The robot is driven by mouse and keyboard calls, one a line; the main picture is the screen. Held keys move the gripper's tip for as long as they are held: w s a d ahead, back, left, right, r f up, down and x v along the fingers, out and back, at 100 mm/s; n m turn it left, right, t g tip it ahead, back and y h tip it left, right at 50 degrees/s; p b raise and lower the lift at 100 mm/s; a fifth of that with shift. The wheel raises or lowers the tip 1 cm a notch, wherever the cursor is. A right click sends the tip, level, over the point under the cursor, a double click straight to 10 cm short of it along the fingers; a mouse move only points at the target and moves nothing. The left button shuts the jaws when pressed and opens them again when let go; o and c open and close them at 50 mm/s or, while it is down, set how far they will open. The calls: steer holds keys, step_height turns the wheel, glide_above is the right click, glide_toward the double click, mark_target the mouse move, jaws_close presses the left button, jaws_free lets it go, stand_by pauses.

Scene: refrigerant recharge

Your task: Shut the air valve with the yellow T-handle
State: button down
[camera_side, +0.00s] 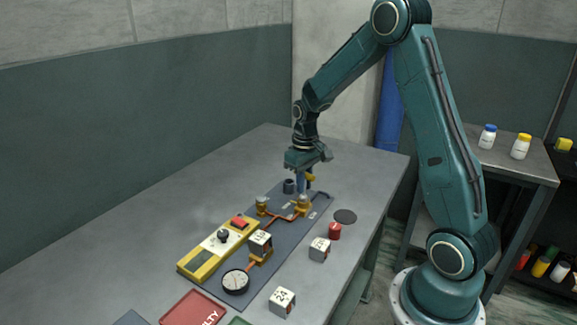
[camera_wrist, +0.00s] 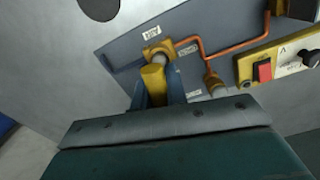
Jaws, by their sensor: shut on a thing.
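The yellow T-handle (camera_wrist: 153,79) shows in the wrist view between the two blue fingers of my gripper (camera_wrist: 155,95), which is shut on it. A grey stem lies just beyond the handle, in front of the brass valve body (camera_wrist: 183,46) on the board. In the side view my gripper (camera_side: 304,183) points down over the far end of the board, above the brass valve fitting (camera_side: 303,206). A bit of the yellow handle (camera_side: 311,177) shows beside the fingers there. The fingers hide part of the handle, and its exact turn angle is hard to tell.
The dark board (camera_side: 218,289) carries copper pipes, a second brass fitting (camera_side: 261,204), a round gauge (camera_side: 235,282) and a yellow panel (camera_side: 190,267) with a red switch. The table's left side is clear.

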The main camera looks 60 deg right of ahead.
steer(key=shift+r, duration=1.9)
